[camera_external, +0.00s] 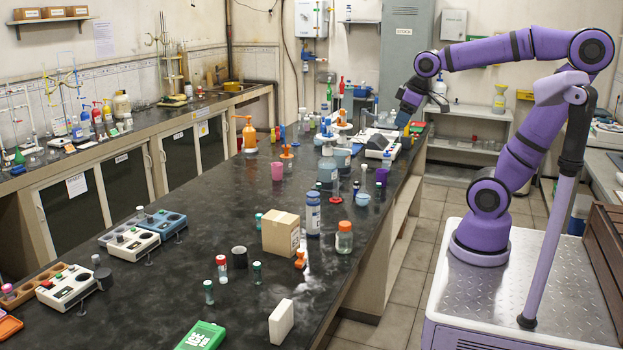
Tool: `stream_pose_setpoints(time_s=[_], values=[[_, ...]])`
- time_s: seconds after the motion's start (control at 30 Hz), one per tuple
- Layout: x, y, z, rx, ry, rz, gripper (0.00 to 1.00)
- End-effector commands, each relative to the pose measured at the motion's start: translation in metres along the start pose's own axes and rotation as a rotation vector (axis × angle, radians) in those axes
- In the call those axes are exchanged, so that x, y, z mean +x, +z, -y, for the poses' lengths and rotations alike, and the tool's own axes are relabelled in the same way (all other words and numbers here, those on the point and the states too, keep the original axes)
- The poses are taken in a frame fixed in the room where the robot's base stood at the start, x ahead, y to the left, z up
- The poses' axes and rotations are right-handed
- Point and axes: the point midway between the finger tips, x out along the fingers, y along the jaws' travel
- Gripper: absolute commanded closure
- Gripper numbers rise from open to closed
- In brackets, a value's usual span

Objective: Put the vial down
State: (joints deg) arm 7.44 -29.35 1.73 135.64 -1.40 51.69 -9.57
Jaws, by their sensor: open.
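My gripper (404,117) hangs low over the far right part of the dark bench, at the end of my purple arm. It is open, beside a white bench device (377,140). Its fingertips are small and dark here, and I cannot make out a vial at them. Several small vials stand upright on the near bench: a green-capped vial (208,292), another green-capped one (256,273) and a red-capped vial (221,268). Which one is the task's vial I cannot tell.
Bottles crowd the far end near my gripper. Bare bench shows at the middle left.

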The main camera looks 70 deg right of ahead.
Motion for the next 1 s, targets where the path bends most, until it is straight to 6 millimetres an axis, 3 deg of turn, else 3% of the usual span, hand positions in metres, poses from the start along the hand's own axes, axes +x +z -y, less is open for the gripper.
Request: stream_pose_setpoints(time_s=[0.13,0.33,0.5,1.0], values=[[-0.011,0.042,0.022,0.044,-0.032,-0.049,0.47],[-0.014,0.074,0.035,0.086,-0.063,-0.081,0.47],[-0.013,0.081,0.038,0.098,-0.071,-0.086,0.47],[-0.013,0.078,0.038,0.099,-0.071,-0.082,0.44]])
